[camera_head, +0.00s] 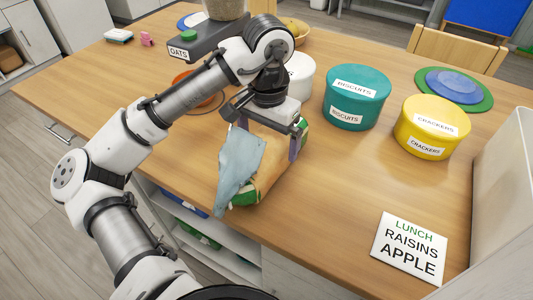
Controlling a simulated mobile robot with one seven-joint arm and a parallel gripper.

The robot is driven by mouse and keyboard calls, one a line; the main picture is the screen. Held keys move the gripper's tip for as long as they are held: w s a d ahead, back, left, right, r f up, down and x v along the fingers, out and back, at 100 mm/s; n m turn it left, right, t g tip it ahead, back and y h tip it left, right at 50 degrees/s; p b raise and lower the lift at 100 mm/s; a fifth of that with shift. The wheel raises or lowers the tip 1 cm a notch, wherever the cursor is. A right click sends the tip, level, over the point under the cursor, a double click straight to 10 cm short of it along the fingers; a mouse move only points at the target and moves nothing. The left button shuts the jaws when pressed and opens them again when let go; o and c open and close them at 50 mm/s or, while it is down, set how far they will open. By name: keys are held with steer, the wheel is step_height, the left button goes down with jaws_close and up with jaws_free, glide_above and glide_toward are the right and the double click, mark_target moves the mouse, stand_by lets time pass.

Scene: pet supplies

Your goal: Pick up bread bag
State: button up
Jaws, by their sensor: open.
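A tan bag with green ends (270,172), which looks like the bread bag, lies on the wooden table near its front edge. A grey-blue cloth (237,168) lies over its left side and hangs toward the table edge. My gripper (268,139) is directly above the bag and points down, its fingers apart, one to the left and one to the right of the bag's upper part. The fingertips look level with the bag, but I cannot tell whether they touch it. My gripper's body hides part of the bag's far end.
A teal biscuits tin (355,84), a yellow crackers tin (432,112) and a white container (300,66) stand behind. A lunch sign (410,247) lies at the right front. An oats container (188,48) is at the back left. Table space right of the bag is clear.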

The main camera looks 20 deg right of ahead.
steer(key=shift+a+f, duration=0.1)
steer(key=shift+f, duration=2.15)
steer(key=c, duration=1.1)
steer(key=shift+c, duration=0.7)
steer(key=shift+r, duration=0.1)
